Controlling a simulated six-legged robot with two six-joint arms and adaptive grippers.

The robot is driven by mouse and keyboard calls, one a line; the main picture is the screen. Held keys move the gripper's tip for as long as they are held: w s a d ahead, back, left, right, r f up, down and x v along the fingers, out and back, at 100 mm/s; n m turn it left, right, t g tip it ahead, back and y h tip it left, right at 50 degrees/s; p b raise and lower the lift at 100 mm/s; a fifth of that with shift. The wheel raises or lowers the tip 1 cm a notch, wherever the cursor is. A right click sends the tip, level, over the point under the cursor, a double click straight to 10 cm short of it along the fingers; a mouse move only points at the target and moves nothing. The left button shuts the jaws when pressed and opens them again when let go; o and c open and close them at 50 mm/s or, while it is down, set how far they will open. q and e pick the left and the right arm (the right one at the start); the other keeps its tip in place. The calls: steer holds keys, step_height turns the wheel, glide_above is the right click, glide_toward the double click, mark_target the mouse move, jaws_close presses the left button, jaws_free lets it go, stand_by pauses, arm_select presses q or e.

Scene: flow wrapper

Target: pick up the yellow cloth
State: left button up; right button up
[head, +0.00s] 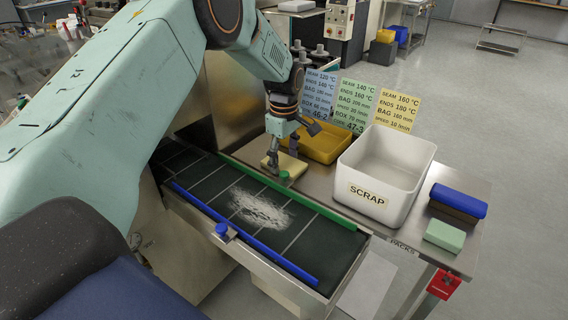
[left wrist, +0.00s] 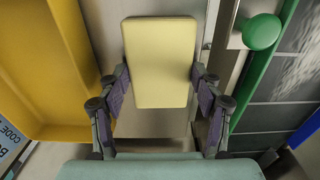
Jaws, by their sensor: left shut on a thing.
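The yellow cloth (head: 294,164) is a pale yellow folded pad at the back edge of the conveyor, beside the green rail. In the left wrist view the cloth (left wrist: 160,50) fills the space between the two fingers, its lower part gripped from both sides. My left gripper (head: 282,159) reaches down from above and is shut on it; the gripper also shows in the left wrist view (left wrist: 160,78). I cannot tell whether the cloth is clear of the steel surface. My right gripper is not in view.
A yellow bin (head: 322,148) stands right behind the cloth. The white SCRAP bin (head: 412,157) is to its right. A green rail (head: 312,202) with a green knob (left wrist: 262,31) borders the conveyor (head: 205,180), which carries pale powder.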

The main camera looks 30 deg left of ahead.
mark_target(284, 162)
arm_select(q)
step_height(284, 162, up, 10)
steer(key=p, duration=0.1)
stand_by(0.4)
